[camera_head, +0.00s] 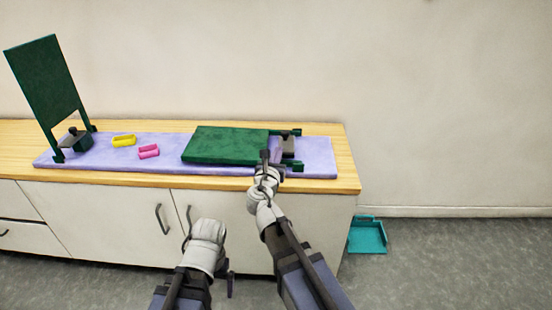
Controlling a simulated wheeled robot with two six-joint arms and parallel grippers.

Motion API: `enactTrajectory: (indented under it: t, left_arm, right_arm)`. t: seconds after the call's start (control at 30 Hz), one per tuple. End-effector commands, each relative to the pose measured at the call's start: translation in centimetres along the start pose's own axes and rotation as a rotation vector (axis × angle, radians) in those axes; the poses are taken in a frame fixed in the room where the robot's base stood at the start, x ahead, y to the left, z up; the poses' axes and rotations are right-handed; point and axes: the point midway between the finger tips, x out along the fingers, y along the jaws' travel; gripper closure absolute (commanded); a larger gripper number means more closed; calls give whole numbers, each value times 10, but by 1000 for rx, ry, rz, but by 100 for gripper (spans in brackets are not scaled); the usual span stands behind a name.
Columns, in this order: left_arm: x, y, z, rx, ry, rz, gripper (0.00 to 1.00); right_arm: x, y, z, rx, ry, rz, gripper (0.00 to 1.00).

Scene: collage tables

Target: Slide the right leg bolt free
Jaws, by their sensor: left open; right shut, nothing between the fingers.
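A dark green panel (225,145) lies flat on the purple mat, right of centre. At its right end are dark green legs (293,167) and a dark grey block (288,147). The right leg bolt cannot be told apart from these small dark parts. My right gripper (268,160) is at the panel's front right corner, shut with nothing in it. Its fingers overlap the panel edge in view, so contact cannot be told. My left gripper (217,258) hangs low in front of the cabinet, open and away from the panel; its fingers are mostly hidden.
The purple mat (100,157) covers much of the wooden counter (347,175). A second green panel (42,80) stands upright at left, beside a dark block (76,140). Yellow (124,141) and pink (149,151) pieces lie between. A teal tray (367,237) sits on the floor.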

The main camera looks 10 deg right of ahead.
Motion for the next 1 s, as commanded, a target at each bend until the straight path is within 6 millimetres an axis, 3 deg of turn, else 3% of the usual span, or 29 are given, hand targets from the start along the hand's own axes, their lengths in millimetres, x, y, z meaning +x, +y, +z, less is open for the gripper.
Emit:
enactTrajectory:
  t: [0.1,0.4,0.6,1.0]
  left_arm:
    - [2,0,0,0,0,0,0]
    - [5,0,0,0,0,-1,0]
    - [6,0,0,0,0,-1,0]
    - [6,0,0,0,0,-1,0]
  right_arm:
    - [30,1,0,0,0,-3,100]
    - [75,1,0,0,0,-2,100]
    - [87,0,0,0,0,0,100]
    - [89,0,0,0,0,0,100]
